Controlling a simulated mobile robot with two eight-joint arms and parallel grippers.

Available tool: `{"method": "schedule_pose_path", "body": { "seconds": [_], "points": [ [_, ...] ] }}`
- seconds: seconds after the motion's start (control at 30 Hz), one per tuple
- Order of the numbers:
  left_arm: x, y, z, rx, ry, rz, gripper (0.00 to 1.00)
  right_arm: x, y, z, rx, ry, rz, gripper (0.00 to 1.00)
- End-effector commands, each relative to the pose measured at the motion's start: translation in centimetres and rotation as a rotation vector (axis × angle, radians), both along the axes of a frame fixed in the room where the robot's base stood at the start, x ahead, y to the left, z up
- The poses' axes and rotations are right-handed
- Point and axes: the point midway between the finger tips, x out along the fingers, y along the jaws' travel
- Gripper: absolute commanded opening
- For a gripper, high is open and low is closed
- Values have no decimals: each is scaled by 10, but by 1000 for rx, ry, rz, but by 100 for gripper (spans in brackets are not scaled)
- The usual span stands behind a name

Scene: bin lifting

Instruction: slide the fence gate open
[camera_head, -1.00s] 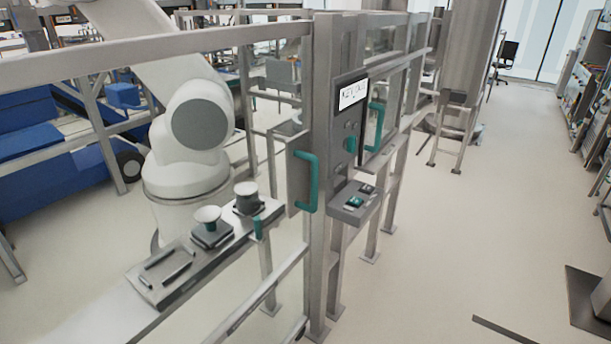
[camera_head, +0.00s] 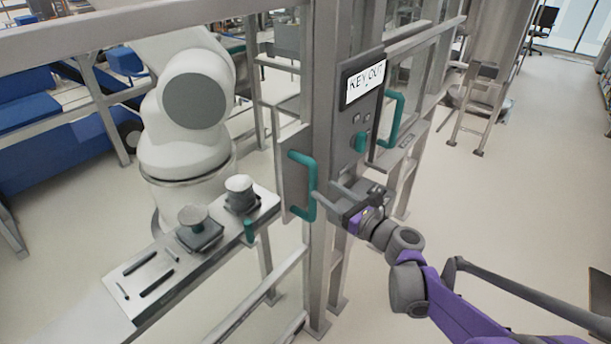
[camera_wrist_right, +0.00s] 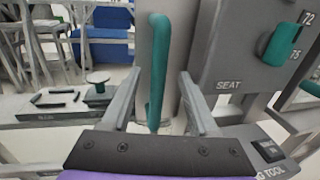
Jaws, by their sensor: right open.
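A green U-shaped handle (camera_head: 309,185) is fixed upright on a grey plate (camera_head: 292,165) beside the fence post (camera_head: 325,125). My right gripper (camera_head: 323,189) is open, its two fingers pointing left at this handle. In the right wrist view the handle (camera_wrist_right: 157,75) stands upright between the two spread fingers (camera_wrist_right: 158,85). Nothing is clamped, and I cannot tell whether a finger touches it. A second green handle (camera_head: 399,118) is to the right, beyond the control panel. My left gripper is not in view.
The control panel (camera_head: 355,125) reads "KEY OUT" and has a green knob (camera_head: 361,142). It stands close to my right gripper. A white robot arm (camera_head: 190,135) and a bench (camera_head: 140,285) with stands are behind the fence. The floor at right is open.

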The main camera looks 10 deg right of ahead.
Motion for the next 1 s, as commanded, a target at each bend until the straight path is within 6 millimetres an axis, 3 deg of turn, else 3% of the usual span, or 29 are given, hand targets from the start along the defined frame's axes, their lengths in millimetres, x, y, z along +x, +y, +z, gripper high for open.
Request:
{"method": "schedule_pose_path", "body": {
  "seconds": [0.4,0.6,0.87,1.0],
  "points": [
    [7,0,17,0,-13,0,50,68,35,2,-5,-1,3,61],
    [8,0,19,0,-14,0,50,80,41,1,-6,-1,2,61],
    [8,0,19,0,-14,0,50,81,42,0,-6,-1,2,61],
    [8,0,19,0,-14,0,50,81,42,1,-6,-1,2,39]
  ]
}}
